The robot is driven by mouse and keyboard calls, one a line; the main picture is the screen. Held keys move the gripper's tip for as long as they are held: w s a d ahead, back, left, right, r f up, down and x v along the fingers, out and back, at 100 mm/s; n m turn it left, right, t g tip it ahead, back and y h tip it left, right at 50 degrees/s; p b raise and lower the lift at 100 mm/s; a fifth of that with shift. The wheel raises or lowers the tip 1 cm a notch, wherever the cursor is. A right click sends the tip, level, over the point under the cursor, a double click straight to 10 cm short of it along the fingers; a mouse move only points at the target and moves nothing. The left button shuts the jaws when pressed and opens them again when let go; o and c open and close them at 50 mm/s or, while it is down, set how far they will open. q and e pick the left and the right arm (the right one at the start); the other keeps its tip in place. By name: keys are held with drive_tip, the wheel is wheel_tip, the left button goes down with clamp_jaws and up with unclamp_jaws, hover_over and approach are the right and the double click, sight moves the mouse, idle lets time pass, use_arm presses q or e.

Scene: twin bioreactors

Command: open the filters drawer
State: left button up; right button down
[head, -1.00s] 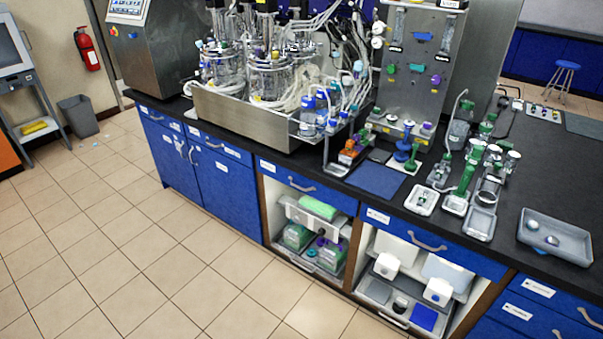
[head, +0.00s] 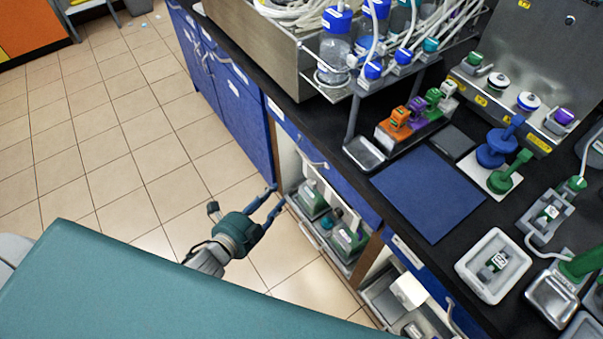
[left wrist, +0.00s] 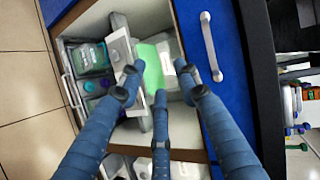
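A blue drawer front (head: 345,190) with a grey bar handle (head: 306,152) sits under the black counter, above an open shelf compartment. It looks shut. Its label is too small to read, so I cannot tell whether it is the filters drawer. In the left wrist view, a blue drawer front (left wrist: 228,100) with a grey handle (left wrist: 211,47) stands right of the fingers. My left gripper (head: 275,198) is open and empty, in front of the compartment and lower than the handle. Its spread fingers (left wrist: 159,88) point at the compartment, apart from the handle. My right gripper is out of view.
The compartment holds green-topped boxes (head: 348,240) on pull-out shelves. Another drawer handle (head: 455,318) is lower right. The counter carries a blue mat (head: 428,193), a white tray (head: 492,266) and bottles (head: 336,48). Tiled floor (head: 110,140) is clear to the left.

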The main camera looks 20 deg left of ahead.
use_arm(q)
wheel_tip(320, 180, up, 6)
drive_tip(key=w+d+m+t+h, duration=0.1)
drive_tip(key=w+d+m+t, duration=0.1)
drive_tip(key=m, duration=0.1)
drive_tip(key=x, duration=1)
drive_tip(key=shift+d, duration=0.25)
clamp_jaws()
